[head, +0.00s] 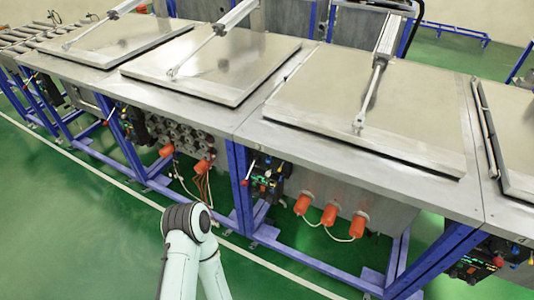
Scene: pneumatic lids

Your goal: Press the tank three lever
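A row of steel tanks with flat closed lids runs across the head view: a left lid (105,42), a second lid (225,62), a third lid (400,110) and a part-cut lid (510,125) at the right edge. Small dark valve panels sit under the front edge: one below the second tank (128,122), one below the third tank (272,178) and one at lower right (478,270). Small levers with red parts show at these panels. Which lever is tank three's carries no readable label. Neither gripper is in view; only a pale arm of mine shows at bottom.
Pneumatic cylinders (386,40) stand over the lids. Orange connectors (329,215) with white cables stick out below the third tank. Blue frame legs (238,185) stand between tanks. Green floor (80,220) is open in front, crossed by a white line.

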